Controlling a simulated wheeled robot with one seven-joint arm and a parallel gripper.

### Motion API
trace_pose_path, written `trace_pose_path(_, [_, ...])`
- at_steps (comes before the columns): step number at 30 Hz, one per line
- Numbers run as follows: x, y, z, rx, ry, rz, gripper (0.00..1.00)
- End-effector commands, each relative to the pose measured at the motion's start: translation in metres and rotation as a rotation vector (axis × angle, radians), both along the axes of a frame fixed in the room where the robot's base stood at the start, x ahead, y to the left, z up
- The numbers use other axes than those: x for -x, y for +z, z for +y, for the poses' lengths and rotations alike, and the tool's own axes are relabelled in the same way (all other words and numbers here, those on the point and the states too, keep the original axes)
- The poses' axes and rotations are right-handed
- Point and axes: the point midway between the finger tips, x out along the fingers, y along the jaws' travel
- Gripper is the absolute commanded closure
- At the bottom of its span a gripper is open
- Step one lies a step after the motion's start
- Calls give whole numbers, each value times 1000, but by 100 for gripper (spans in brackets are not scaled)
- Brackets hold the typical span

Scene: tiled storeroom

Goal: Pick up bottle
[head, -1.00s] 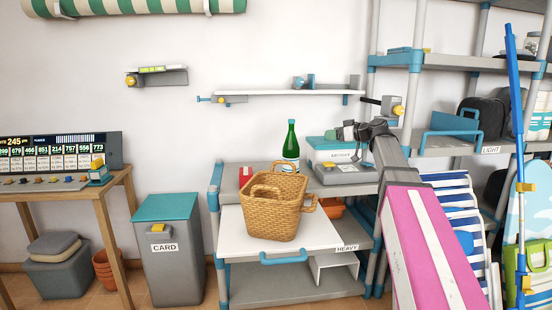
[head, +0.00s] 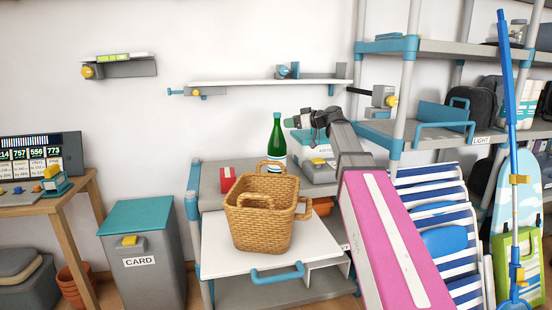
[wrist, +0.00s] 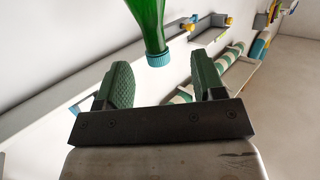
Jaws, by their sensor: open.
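The green bottle (head: 277,138) with a white label stands upright on the grey upper shelf of the low rack, behind the wicker basket, which hides its base. My gripper (head: 300,120) is just right of the bottle, at about the height of its neck. In the wrist view the bottle (wrist: 147,20) hangs in from the top, its blue-green cap towards the gap between my open fingers (wrist: 160,70). The fingers are empty, with one on each side of the cap in the picture. I cannot tell how far beyond the tips it is.
The wicker basket (head: 245,214) stands on a white pull-out board (head: 220,262) in front of the bottle. A wall shelf (head: 250,82) hangs above. A rack post (head: 401,95) stands right.

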Motion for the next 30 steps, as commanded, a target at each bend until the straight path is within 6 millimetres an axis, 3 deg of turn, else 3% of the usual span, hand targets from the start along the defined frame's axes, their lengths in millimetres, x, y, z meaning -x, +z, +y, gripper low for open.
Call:
trace_pose_path(3, [-11,-4,17,1,2,1,37])
trace_pose_path(11, [-20,-7,30,1,0,0,37])
trace_pose_path(21, [-45,-13,64,1,1,0,37])
trace_pose_path(28, [-46,-13,66,1,0,0,37])
trace_pose_path(29, [-46,-13,66,1,0,0,41])
trace_pose_path(30, [-46,-13,66,1,0,0,54])
